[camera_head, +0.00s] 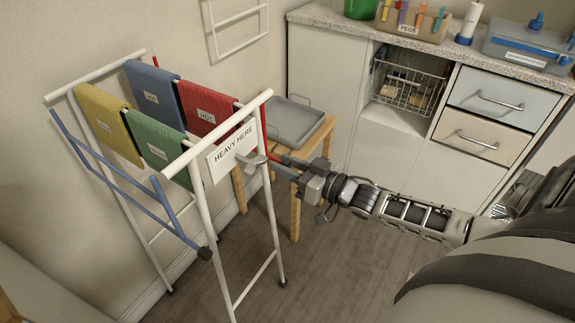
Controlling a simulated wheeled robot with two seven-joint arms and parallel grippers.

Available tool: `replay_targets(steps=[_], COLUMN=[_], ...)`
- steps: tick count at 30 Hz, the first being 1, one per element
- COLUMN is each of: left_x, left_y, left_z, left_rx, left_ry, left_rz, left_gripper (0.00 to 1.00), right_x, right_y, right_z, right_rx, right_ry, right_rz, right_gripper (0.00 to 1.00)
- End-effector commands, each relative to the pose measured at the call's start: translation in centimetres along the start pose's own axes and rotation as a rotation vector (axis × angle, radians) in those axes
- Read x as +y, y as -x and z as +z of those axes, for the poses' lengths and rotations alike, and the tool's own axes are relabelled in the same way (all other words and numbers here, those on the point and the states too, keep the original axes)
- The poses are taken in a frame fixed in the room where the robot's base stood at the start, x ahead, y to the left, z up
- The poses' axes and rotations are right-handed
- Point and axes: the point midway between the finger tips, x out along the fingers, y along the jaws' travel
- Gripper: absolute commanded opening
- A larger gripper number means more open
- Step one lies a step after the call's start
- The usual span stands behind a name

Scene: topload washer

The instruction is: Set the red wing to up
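The red wing (265,146) belongs to the white drying rack (203,212). Only short red pieces of it show, at the rack's right side by the front post and near the far top corner; the rest is hidden behind the towels and rack, so I cannot tell its full angle. My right gripper (279,166) reaches in from the right and is at the red bar beside the front post. Its fingers overlap the bar in view; I cannot tell whether they are closed on it. My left gripper is not in view.
The blue wing (125,178) slopes down at the left. A small wooden table (318,140) with a grey tray (290,120) stands close behind my gripper.

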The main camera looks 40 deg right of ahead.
Motion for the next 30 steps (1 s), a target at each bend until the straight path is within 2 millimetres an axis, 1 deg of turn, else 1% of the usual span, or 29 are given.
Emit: replay_targets(steps=[3, 4, 5, 6, 7, 14, 19, 23, 30], left_x=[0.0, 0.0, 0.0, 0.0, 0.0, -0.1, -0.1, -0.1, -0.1], left_y=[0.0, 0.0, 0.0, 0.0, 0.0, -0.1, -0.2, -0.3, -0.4], left_z=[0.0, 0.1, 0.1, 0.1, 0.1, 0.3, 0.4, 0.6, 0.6], left_rx=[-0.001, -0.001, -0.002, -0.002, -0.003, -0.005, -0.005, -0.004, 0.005], left_ry=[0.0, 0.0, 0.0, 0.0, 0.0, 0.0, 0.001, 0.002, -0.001], left_rz=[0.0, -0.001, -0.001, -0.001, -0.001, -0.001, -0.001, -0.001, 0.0], left_gripper=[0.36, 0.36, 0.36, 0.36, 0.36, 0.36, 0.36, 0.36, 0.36], right_x=[0.0, 0.0, 0.0, 0.0, 0.0, 0.1, 1.0, 2.2, 5.6], right_y=[0.0, 0.0, 0.0, 0.0, 0.0, 0.1, 0.1, 0.1, 0.1], right_z=[0.0, 0.0, 0.0, 0.0, 0.0, 0.0, -0.1, -0.5, -2.0], right_rx=[0.0, 0.0, 0.0, 0.0, 0.0, 0.0, -0.001, 0.0, -0.001], right_ry=[0.0, 0.0, 0.0, 0.0, 0.0, 0.008, 0.052, 0.124, 0.324], right_rz=[0.0, 0.0, 0.0, 0.0, 0.0, 0.0, 0.001, 0.001, 0.002], right_gripper=[0.29, 0.26, 0.18, 0.06, 0.0, 0.0, 0.0, 0.0, 0.0])
